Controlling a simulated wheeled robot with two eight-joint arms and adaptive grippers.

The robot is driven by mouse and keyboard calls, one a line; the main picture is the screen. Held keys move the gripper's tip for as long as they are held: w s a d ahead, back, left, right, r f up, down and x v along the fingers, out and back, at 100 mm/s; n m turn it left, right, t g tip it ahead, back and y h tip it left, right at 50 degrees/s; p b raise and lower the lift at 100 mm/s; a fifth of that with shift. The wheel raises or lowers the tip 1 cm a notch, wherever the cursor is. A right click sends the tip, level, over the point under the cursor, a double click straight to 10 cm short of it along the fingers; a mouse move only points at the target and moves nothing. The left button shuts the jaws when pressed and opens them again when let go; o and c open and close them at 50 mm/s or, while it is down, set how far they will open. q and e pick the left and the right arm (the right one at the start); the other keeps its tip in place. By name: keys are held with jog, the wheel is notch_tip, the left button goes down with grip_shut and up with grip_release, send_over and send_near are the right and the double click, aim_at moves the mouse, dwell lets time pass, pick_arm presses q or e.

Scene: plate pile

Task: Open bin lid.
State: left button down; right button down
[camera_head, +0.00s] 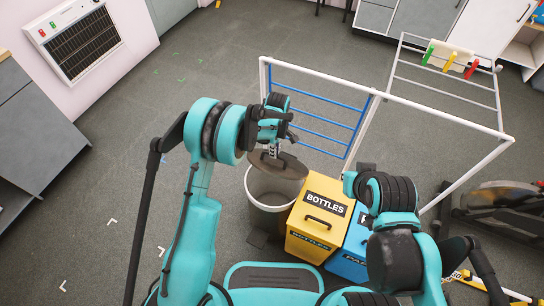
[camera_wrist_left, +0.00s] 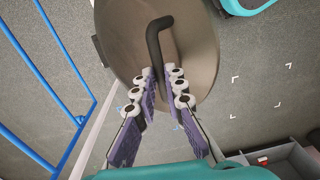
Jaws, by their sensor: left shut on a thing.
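The grey bin (camera_head: 277,219) stands left of the yellow box, and its light inside shows at the front. Its round brown-grey lid (camera_head: 290,172) is over the far part of the opening and looks raised or tilted; I cannot tell whether it touches the rim. My left gripper (camera_head: 272,149) is above the lid. In the left wrist view, the lid (camera_wrist_left: 195,55) has a bent black handle (camera_wrist_left: 153,40), and my left gripper (camera_wrist_left: 160,82) is shut on its lower end. My right arm is folded at the right; its fingers are hidden.
A yellow BOTTLES box (camera_head: 318,215) and a blue box (camera_head: 352,252) stand right of the bin. A white rack with blue bars (camera_head: 318,118) is close behind. Floor (camera_head: 120,185) left of the bin is free. Grey cabinets (camera_head: 38,135) stand far left.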

pick_arm(q)
jog(key=shift+w+d, duration=0.2)
jog(key=shift+w, duration=0.05)
jog(key=c, duration=1.6)
grip_release()
jog(key=shift+d+f, duration=0.1)
jog(key=r, duration=1.2)
jog(key=shift+w, duration=0.3)
